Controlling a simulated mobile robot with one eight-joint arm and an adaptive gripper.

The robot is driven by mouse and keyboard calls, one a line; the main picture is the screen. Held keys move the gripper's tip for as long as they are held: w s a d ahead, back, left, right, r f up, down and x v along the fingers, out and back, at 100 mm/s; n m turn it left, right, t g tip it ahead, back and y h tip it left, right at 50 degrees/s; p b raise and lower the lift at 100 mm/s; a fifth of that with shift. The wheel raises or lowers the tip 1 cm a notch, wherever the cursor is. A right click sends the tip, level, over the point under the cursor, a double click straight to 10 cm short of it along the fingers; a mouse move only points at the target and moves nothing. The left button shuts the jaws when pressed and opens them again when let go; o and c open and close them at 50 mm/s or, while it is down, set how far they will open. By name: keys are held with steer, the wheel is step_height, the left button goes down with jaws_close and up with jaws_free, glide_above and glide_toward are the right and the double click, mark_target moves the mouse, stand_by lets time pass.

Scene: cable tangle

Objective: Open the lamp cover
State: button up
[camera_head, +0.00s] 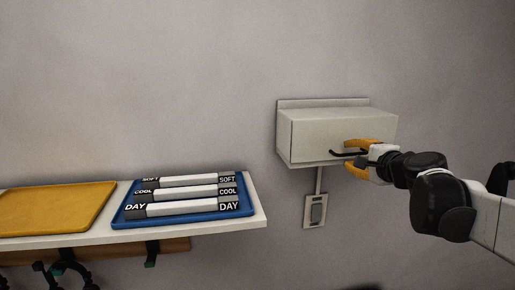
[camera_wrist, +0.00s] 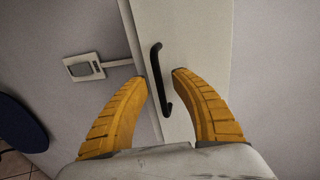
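The lamp cover (camera_head: 330,132) is the pale grey front of a box fixed on the wall, in the right half of the head view. It looks closed. A black bar handle (camera_head: 340,153) is on its front near the lower edge. In the wrist view the handle (camera_wrist: 160,80) lies between the two yellow fingers of my gripper (camera_wrist: 163,80). The cover (camera_wrist: 195,38) fills the upper middle there. My gripper (camera_head: 356,157) is open, its fingers apart on either side of the handle. Contact with the handle cannot be made out.
A wall switch (camera_head: 316,210) hangs below the box on a short conduit. At left, a white shelf (camera_head: 258,213) carries a blue tray (camera_head: 125,215) with tubes marked SOFT, COOL and DAY, and a yellow tray (camera_head: 55,208). Dark cables (camera_head: 45,275) hang below the shelf.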

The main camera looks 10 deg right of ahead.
jaws_close()
steer(key=shift+r, duration=0.1)
